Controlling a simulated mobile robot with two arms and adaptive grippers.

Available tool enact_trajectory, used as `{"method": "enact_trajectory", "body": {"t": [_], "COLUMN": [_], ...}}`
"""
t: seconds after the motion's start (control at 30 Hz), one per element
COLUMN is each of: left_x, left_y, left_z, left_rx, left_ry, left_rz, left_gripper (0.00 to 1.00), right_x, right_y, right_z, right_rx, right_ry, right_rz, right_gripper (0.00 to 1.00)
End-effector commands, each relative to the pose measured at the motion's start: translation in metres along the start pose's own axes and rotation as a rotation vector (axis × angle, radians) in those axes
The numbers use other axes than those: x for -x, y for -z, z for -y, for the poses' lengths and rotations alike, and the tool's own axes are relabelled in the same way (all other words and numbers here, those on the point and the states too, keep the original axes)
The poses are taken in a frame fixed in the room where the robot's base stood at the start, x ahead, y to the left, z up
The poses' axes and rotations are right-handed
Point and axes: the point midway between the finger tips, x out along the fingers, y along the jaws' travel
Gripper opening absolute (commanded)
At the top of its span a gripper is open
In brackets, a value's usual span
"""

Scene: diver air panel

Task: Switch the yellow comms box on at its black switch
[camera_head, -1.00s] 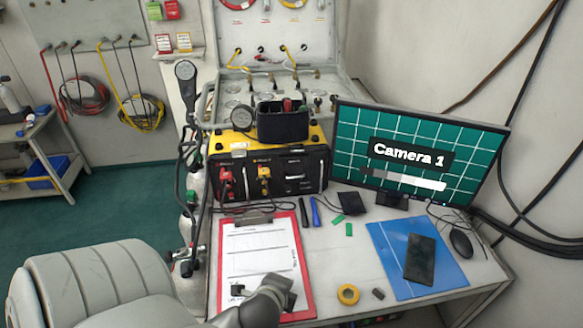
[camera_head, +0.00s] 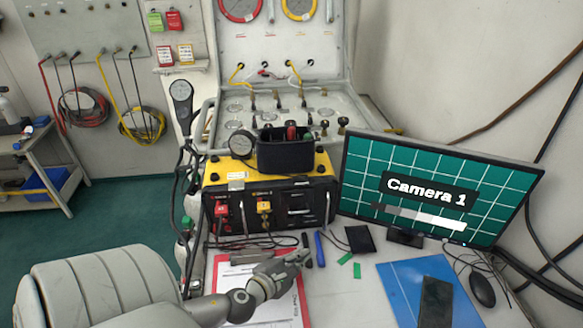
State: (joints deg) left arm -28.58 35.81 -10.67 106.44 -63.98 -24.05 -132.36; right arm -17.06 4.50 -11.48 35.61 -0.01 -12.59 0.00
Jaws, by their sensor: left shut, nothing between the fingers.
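The yellow comms box (camera_head: 217,178) stands at the back of the desk, left of the monitor. Its black front panel carries a red plug, a yellow plug and a pale label area at right. Its black switch is too small to make out. My left gripper (camera_head: 303,257) is shut and empty, over the upper right part of the clipboard, in front of the box and apart from it. My arm hides part of the clipboard. My right gripper is out of view.
The monitor (camera_head: 436,187) stands at right. The red clipboard (camera_head: 228,259), a blue marker (camera_head: 320,248), green pieces, a blue folder (camera_head: 393,287) and a mouse (camera_head: 482,290) lie on the desk.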

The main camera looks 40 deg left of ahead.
Motion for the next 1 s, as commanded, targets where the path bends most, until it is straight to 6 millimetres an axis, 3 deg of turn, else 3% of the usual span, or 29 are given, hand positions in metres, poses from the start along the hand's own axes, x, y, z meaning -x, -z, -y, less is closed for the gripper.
{"method": "enact_trajectory", "body": {"t": [0.53,1.0], "left_x": [-0.004,-0.047], "left_y": [0.003,0.033], "left_z": [-0.001,-0.033], "left_rx": [-0.039,-0.039], "left_ry": [0.005,0.005], "left_rz": [0.007,0.006], "left_gripper": [0.0,0.0], "right_x": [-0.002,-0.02], "right_y": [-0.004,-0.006], "right_z": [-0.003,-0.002], "right_rx": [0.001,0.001], "right_ry": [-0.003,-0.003], "right_rz": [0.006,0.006], "right_gripper": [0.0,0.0]}}
